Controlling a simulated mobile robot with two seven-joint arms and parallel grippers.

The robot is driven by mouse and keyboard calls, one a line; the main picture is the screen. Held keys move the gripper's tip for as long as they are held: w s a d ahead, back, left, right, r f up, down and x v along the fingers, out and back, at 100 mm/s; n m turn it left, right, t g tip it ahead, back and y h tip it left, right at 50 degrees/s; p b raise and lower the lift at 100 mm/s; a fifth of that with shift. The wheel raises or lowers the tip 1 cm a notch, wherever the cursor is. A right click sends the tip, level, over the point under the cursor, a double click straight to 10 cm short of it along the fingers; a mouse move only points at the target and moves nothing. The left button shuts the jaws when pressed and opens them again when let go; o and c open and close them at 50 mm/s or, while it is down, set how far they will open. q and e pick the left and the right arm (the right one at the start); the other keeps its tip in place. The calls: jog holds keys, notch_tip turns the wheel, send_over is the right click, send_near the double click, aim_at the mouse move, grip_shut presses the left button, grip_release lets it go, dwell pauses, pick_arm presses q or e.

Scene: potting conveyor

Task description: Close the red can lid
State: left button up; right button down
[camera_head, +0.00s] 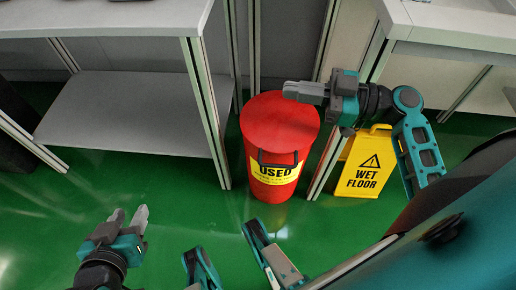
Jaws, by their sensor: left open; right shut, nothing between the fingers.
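The red can (268,185) stands on the green floor in the middle, with a yellow label reading "USED" on its front. Its red lid (270,122) lies flat across the top and looks closed, with a dark handle (278,160) at the front edge. My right gripper (288,90) is shut and empty, over the far part of the lid. I cannot tell whether it touches the lid. My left gripper (129,214) is open and empty, low at the left and well apart from the can.
A yellow "WET FLOOR" sign (366,170) stands right of the can, beneath my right arm. A table with a lower shelf (130,115) stands at the left, its leg close to the can. Another table (450,22) is at the upper right. The floor (180,215) before the can is clear.

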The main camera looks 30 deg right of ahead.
jog(key=s+a+f+m+g+h+p, duration=0.2)
jog(key=a+f+m+g+h+p, duration=0.6)
jog(key=f+m, duration=0.2)
pick_arm(q)
notch_tip(320, 180, up, 10)
jog(key=s+a+y+p, duration=0.1)
jog(key=a+p, duration=0.1)
jog(key=p, duration=0.4)
pick_arm(e)
jog(key=w+d+f+m+h+b, duration=0.1)
jog(key=f+m+h, duration=0.1)
jog(key=f+h, duration=0.1)
jog(key=w+d+f+m+t+h+b, duration=0.1)
jog(key=d+f+m+h+b, duration=0.1)
jog(key=f+m+h, duration=0.1)
jog(key=d+f+m+h+b, duration=0.2)
jog(key=f+m+h, duration=0.1)
jog(key=shift+w+d+t, duration=0.1)
jog(key=shift+w+t, duration=0.3)
jog(key=shift+s+f, duration=0.25)
jog(key=shift+f, duration=0.4)
pick_arm(q)
jog(key=f, duration=0.4)
jog(key=shift+w+f, duration=0.2)
jog(key=shift+f, duration=0.1)
